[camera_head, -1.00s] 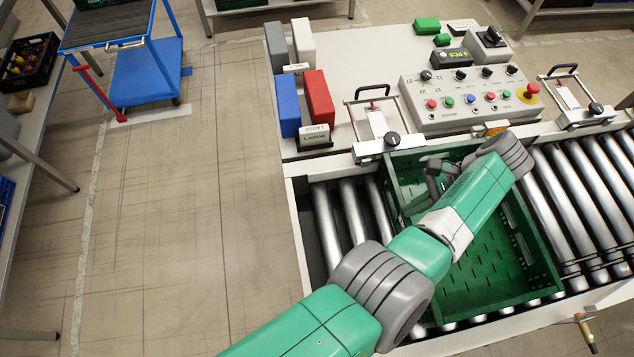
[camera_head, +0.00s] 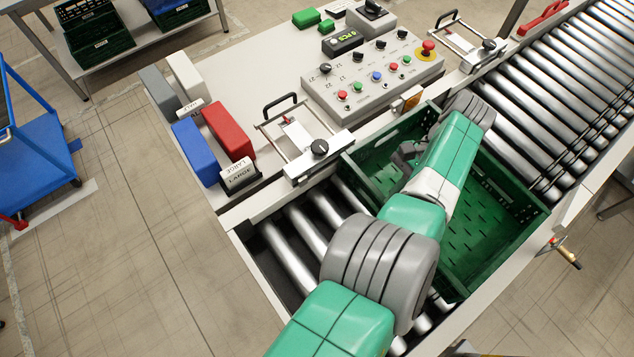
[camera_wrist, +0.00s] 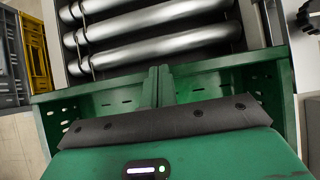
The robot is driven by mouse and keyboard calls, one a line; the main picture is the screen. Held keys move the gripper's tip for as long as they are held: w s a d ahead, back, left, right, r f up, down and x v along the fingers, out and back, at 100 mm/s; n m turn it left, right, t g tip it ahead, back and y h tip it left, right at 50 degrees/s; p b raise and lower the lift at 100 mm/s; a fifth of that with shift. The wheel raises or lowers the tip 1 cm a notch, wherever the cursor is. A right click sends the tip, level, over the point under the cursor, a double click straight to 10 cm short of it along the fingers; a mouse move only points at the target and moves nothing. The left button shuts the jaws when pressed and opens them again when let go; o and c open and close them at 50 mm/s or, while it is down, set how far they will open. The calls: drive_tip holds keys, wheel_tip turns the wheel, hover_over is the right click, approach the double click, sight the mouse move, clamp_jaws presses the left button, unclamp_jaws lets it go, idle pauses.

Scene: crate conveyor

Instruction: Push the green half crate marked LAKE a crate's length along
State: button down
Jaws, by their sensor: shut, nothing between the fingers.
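The green half crate (camera_head: 500,191) sits on the roller conveyor in the head view, open at the top with a slotted floor. No LAKE marking is readable. My arm reaches across it and hides part of its inside. My gripper (camera_head: 405,155) is low inside the crate, towards its left end. In the wrist view my gripper (camera_wrist: 158,86) has its fingers together and empty, close to a green crate wall (camera_wrist: 218,80). I cannot tell whether they touch it.
Bare rollers (camera_head: 301,223) lie left of the crate and many free rollers (camera_head: 560,110) lie right. A clamp frame (camera_head: 318,160) and control panel (camera_head: 375,80) stand along the back edge. Red (camera_head: 230,128) and blue (camera_head: 194,150) blocks stand at the left.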

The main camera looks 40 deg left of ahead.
drive_tip(key=r+p, duration=0.1)
drive_tip(key=p, duration=0.1)
drive_tip(key=r+p, duration=0.4)
drive_tip(key=shift+s+d, duration=0.15)
drive_tip(key=shift+s, duration=0.25)
drive_tip(key=shift+s+d+p, duration=0.1)
drive_tip(key=shift+s+p, duration=0.3)
drive_tip(key=shift+p, duration=0.75)
drive_tip(key=s+d+p, duration=0.2)
drive_tip(key=s+p, duration=1.2)
drive_tip(key=p, duration=0.2)
drive_tip(key=shift+s+d, duration=0.25)
